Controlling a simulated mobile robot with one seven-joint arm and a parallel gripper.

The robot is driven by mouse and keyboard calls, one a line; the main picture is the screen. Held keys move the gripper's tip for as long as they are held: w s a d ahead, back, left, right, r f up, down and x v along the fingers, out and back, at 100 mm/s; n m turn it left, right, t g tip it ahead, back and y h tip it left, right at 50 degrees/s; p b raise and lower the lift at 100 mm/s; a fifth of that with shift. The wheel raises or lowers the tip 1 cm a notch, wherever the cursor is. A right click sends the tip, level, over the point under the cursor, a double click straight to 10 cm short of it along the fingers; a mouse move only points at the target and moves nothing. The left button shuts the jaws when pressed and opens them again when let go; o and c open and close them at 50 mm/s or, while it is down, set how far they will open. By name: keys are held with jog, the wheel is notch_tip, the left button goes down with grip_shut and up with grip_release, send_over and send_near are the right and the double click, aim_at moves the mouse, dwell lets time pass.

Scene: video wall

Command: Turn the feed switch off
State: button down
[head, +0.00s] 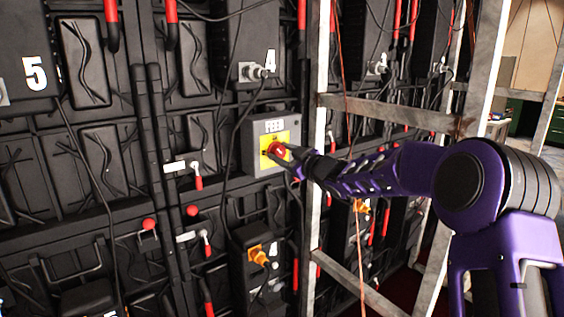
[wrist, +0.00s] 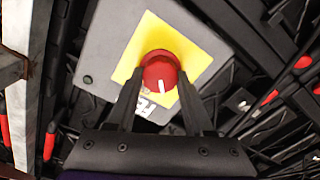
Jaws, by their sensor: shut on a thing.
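The feed switch is a red round knob (head: 276,150) on a yellow plate (head: 268,143), set on a grey box (head: 251,157) on the back of the video wall. In the wrist view the red knob (wrist: 160,70) has a white mark on its lower part. My gripper (wrist: 158,88) has its two fingers on either side of the knob, shut on it. In the head view my gripper (head: 287,158) reaches the box from the right, and the fingertips partly cover the knob. Lettering on the box shows, partly hidden by a finger in the wrist view.
A metal frame post (head: 318,100) and crossbar (head: 390,112) stand close by my arm. Black cables hang near the box, and an orange cable (head: 345,75) runs down by the post. Red-handled latches (head: 198,180) and an orange plug (head: 258,254) sit on the wall.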

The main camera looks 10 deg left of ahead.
jog(key=n+b, duration=0.1)
jog(key=n, duration=0.3)
jog(key=shift+n+b, duration=0.3)
jog(key=shift+b, duration=0.05)
jog(key=n, duration=0.4)
jog(key=shift+s+f+n, duration=0.1)
jog(key=shift+n, duration=0.2)
jog(key=shift+c, duration=1.4)
grip_release()
jog(key=v, duration=1.7)
jog(key=shift+s, duration=0.2)
jog(key=shift+d, duration=0.1)
